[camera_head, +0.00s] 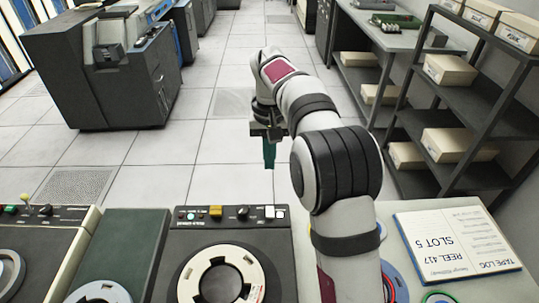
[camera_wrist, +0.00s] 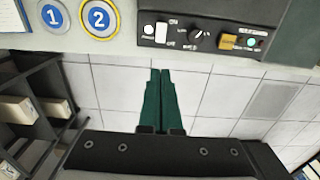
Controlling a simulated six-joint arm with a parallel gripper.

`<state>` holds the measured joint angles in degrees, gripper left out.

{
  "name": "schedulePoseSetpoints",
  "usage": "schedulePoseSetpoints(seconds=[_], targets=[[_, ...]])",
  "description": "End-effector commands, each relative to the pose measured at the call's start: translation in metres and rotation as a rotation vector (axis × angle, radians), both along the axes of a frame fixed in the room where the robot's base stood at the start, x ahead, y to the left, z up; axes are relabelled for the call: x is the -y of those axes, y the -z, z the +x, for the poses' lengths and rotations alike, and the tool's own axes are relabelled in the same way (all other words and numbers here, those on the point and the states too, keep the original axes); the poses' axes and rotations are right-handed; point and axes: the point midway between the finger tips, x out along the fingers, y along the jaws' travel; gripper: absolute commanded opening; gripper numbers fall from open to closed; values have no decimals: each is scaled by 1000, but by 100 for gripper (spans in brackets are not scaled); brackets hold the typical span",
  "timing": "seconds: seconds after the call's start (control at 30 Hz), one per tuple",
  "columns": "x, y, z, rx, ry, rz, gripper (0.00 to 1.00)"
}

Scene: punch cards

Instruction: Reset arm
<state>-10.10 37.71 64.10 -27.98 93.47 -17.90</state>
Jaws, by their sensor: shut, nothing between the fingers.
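My gripper (camera_head: 269,165) has green fingers that point down past the far edge of the console, over the tiled floor. In the wrist view my gripper (camera_wrist: 160,72) shows its two green fingers closed together with nothing between them. My arm rises from the near right, bends at the elbow and reaches forward to the gripper. The fingers stand apart from the tape machine (camera_head: 170,232) and touch nothing that I can see.
A tape reel (camera_head: 188,285) sits on the machine, beside switches and knobs. A tape log (camera_head: 455,244) lies at the right. Shelves with boxes (camera_head: 450,70) stand right, a dark grey cabinet (camera_head: 80,75) back left. The middle floor is clear.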

Motion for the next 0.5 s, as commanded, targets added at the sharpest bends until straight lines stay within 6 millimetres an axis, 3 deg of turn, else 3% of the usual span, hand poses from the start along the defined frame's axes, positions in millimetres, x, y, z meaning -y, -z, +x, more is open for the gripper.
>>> schedulePoseSetpoints(seconds=[0.17,0.5], targets=[[0,-10,2,0,0,0,0],[0,-10,2,0,0,0,0]])
